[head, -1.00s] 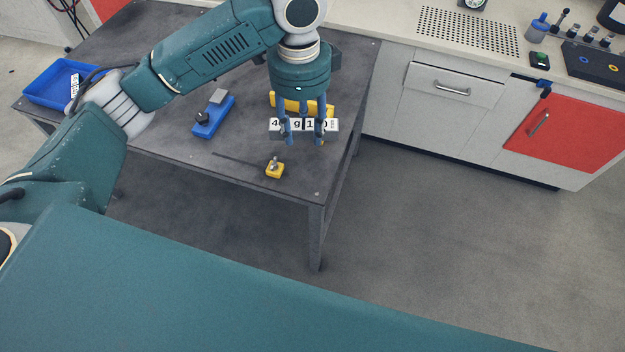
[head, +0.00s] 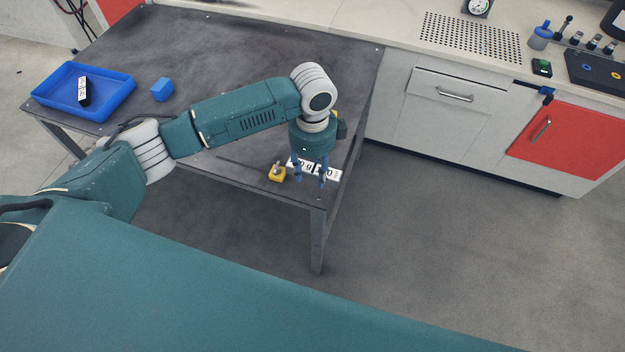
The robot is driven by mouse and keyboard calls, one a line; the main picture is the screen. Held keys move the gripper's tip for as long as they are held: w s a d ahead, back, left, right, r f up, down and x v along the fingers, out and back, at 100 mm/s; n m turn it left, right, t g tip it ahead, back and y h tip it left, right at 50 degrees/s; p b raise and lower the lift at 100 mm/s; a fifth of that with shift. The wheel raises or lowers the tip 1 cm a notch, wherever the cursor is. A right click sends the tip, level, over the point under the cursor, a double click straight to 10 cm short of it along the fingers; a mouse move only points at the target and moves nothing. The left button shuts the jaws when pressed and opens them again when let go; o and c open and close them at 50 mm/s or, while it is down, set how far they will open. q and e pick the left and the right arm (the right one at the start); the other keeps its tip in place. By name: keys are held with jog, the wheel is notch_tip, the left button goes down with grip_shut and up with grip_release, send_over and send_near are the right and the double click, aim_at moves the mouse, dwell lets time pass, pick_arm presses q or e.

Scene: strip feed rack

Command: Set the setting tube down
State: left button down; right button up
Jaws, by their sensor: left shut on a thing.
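The setting tube, as far as I can tell, is the white strip with black characters (head: 331,174) in the head view. My left gripper (head: 310,178) points down and is shut on it near the front right corner of the dark table (head: 235,40). The strip lies roughly level, its right end close to the table's right edge. I cannot tell whether it touches the tabletop. A small yellow block with a metal pin on top (head: 277,175) sits just left of the strip. My right gripper is not in view.
A blue tray (head: 110,105) at the table's left holds a black and white piece. A blue block (head: 162,89) stands beside it. My left arm hides the middle of the table; the back is clear. A counter with drawers (head: 452,88) stands right.

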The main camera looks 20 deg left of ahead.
aim_at(312, 189)
pick_arm(q)
jog(key=shift+f, duration=2.6)
jog(key=shift+f, duration=0.15)
jog(key=c, duration=1.1)
grip_release()
notch_tip(312, 189, up, 12)
jog(key=shift+r+b, duration=0.15)
jog(key=shift+b, duration=0.3)
